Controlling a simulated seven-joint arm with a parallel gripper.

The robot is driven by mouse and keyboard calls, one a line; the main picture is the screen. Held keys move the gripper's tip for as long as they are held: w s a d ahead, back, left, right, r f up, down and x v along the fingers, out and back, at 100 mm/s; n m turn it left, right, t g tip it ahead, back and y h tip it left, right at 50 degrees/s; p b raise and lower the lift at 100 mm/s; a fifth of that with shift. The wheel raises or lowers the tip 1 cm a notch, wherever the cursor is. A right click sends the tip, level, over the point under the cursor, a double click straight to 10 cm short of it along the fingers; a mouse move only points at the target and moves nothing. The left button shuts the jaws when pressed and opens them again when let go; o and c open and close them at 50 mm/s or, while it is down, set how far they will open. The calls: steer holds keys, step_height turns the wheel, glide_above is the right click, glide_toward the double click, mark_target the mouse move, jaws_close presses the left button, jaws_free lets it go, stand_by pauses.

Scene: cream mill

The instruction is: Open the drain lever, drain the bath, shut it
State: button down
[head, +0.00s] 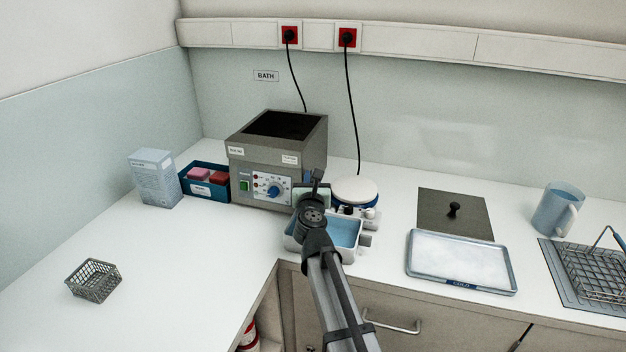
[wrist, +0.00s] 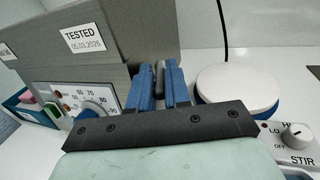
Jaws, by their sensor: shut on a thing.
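The bath (head: 262,160) is a grey box with a dark open top, standing at the back corner of the counter. Its front carries a blue dial, a green switch and labels. My gripper (head: 316,184) is at the bath's front right corner. In the wrist view, the blue fingers of my gripper (wrist: 158,84) are closed on a small grey upright piece, the drain lever (wrist: 160,76). The lever's lower part is hidden by the gripper. A tray with a blue inside (head: 347,232) sits below my gripper, partly hidden by my arm. The bath's water level cannot be made out.
A white-topped stirrer (head: 355,189) stands close right of my gripper; it also shows in the wrist view (wrist: 238,84). A dark plate with a knob (head: 455,225), a COLD tray (head: 462,262) and a jug (head: 556,210) lie further right. A wire basket (head: 93,280) is at left.

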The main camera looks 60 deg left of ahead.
steer(key=shift+s+m+t+h, duration=0.15)
steer(key=shift+m+t+h, duration=0.25)
steer(key=shift+t, duration=0.1)
steer(key=c, duration=1.4)
jaws_free()
steer(key=shift+c, duration=0.2)
steer(key=v, duration=1.3)
steer(key=shift+s+d, duration=0.2)
steer(key=shift+d, duration=0.1)
